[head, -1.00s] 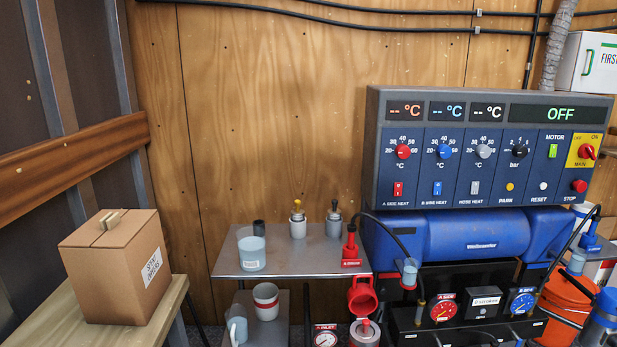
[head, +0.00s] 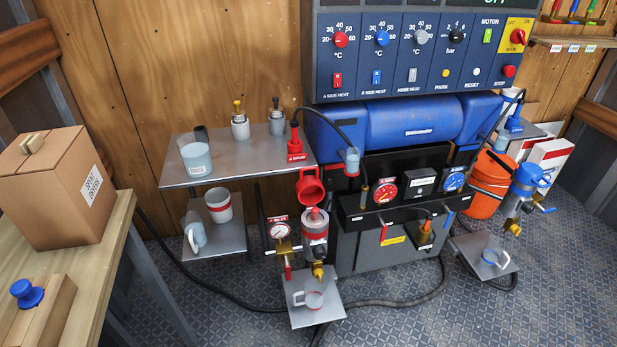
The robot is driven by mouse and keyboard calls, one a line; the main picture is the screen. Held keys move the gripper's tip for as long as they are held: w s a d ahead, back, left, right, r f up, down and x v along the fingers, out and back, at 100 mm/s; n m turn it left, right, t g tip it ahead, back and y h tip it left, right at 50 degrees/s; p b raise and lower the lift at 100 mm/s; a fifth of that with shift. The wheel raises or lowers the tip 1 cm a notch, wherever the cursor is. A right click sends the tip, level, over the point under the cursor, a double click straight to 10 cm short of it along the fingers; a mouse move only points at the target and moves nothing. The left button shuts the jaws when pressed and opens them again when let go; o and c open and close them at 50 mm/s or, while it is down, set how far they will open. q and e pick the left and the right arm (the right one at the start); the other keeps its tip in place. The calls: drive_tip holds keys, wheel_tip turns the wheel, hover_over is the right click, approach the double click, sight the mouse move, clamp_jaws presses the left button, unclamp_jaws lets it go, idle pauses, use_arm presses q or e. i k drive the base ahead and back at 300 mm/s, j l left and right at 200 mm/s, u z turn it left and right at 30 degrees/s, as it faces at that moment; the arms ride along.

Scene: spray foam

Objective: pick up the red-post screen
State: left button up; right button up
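A small red post (head: 314,213) shows at the top of a grey strainer housing (head: 315,232) with red bands, left of the machine. It looks like the red-post screen seated upright in the housing; its lower part is hidden. A red cup-shaped cap (head: 310,187) is tipped up just above and behind it. Two grey cylinders stand on the upper shelf, one with a yellow post (head: 239,122) and one with a dark post (head: 276,117). Neither of my grippers is in view.
A metal shelf (head: 235,165) holds a clear beaker (head: 196,158). A lower shelf (head: 225,240) holds a red-banded cup (head: 218,206). A gauge (head: 280,231) and brass valve stand close left of the housing. A small plate (head: 312,315) with a cup lies below. Hoses cross the floor.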

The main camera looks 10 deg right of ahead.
sight(315, 218)
drive_tip(key=i+z, duration=0.1)
drive_tip(key=z, duration=0.25)
drive_tip(key=i+j+z, duration=0.15)
drive_tip(key=z, duration=0.2)
drive_tip(key=i+j+z, duration=0.1)
drive_tip(key=z, duration=0.25)
